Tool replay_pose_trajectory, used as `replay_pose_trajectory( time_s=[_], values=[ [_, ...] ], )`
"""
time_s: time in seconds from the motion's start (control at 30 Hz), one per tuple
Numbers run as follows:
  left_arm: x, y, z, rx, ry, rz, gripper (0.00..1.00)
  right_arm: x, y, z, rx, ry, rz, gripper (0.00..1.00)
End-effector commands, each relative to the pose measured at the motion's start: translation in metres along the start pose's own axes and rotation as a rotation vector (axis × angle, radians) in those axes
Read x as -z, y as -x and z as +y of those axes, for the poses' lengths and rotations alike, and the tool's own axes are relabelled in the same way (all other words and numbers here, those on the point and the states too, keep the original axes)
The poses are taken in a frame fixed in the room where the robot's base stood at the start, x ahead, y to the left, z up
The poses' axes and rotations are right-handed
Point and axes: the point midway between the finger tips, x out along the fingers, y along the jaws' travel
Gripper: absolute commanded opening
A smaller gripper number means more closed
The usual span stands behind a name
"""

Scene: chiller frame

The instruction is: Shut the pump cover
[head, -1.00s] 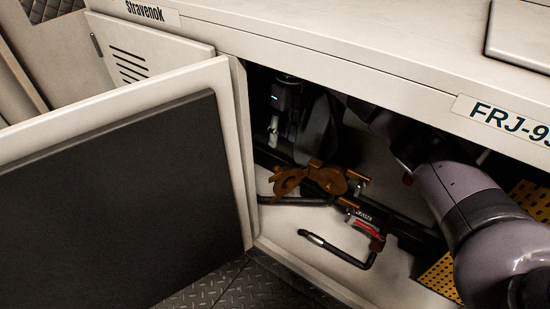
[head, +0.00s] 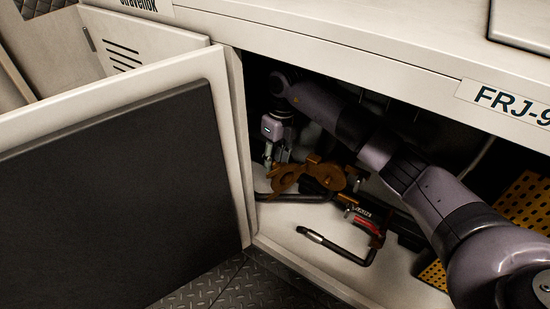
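A large white panel door with a dark inner lining (head: 110,190) stands open at the left of the cabinet opening. It looks like the pump cover, though no label on it shows. My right arm reaches into the opening from the right. My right gripper (head: 268,158) points down inside, near the left side of the opening, behind the door's hinged edge and just above and left of a brown-orange valve-like part (head: 310,177). Its fingers are small and dark, so I cannot tell if they are open or touching anything. My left gripper is not in view.
A bent black rod (head: 337,245) and a red-marked part (head: 367,218) lie on the cabinet floor. A yellow perforated panel (head: 525,205) is at the right. A white top edge (head: 350,60) overhangs the opening. A smaller vented panel (head: 145,50) stands behind the door.

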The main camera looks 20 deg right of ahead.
Motion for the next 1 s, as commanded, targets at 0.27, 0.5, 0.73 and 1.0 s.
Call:
replay_pose_trajectory(
  time_s=[0.27, 0.5, 0.73, 1.0],
  values=[
    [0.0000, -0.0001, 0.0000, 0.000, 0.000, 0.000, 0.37, 0.0000, 0.0003, 0.0000, 0.000, 0.000, 0.000, 0.14],
    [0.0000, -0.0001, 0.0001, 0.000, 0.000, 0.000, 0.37, 0.0000, 0.0004, -0.0002, 0.001, 0.000, 0.000, 0.00],
    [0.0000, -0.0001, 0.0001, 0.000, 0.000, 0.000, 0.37, 0.0001, 0.0005, -0.0002, 0.001, 0.000, 0.000, 0.00],
    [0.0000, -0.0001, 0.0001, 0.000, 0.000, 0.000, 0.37, 0.0002, 0.0005, -0.0004, 0.001, -0.001, 0.000, 0.00]
  ],
)
